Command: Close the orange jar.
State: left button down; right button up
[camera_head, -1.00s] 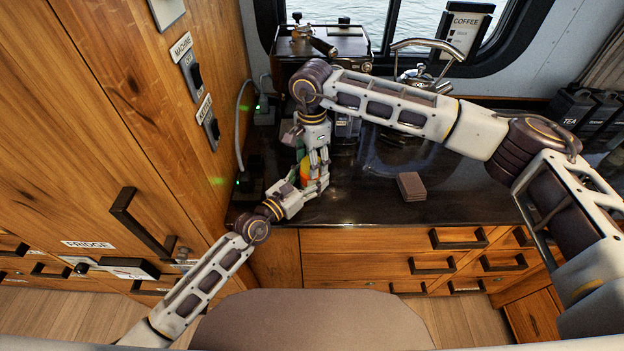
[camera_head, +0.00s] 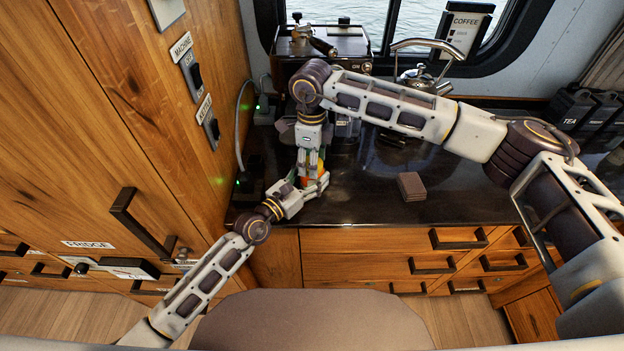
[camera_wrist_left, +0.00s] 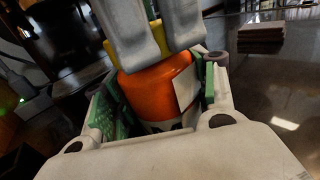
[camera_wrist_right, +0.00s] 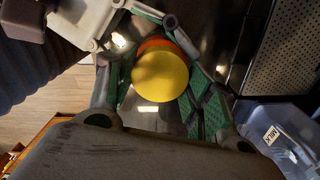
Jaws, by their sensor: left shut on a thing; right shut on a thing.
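The orange jar (camera_wrist_left: 158,90) stands between the green pads of my left gripper (camera_head: 312,187), which is shut on its body. A pale label shows on its side. The yellow lid (camera_wrist_right: 160,77) is on top of the jar, with a band of orange (camera_wrist_right: 155,45) showing beyond its edge. My right gripper (camera_head: 312,166) comes down from above and is shut on the lid. Its grey fingers also show in the left wrist view (camera_wrist_left: 145,30) and hide part of the lid. Whether the lid is fully seated, I cannot tell.
A stack of brown coasters (camera_head: 411,187) lies on the dark counter (camera_head: 365,205) to the right. A wooden cabinet wall (camera_head: 150,110) is close on the left. A milk container (camera_wrist_right: 285,135) is beside my right gripper.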

jog(key=shift+m, duration=1.2)
jog(key=o, duration=1.1)
jog(key=shift+o, duration=0.2)
jog(key=shift+r, duration=2.25)
jog(key=shift+r+n, duration=0.1)
jog(key=shift+n, duration=0.2)
jog(key=shift+c, duration=0.3)
jog(key=shift+r+n, duration=0.8)
jog(key=shift+n, duration=0.5)
jog(key=shift+r+n, duration=0.8)
jog(key=shift+n, duration=0.5)
jog(key=shift+f, duration=0.1)
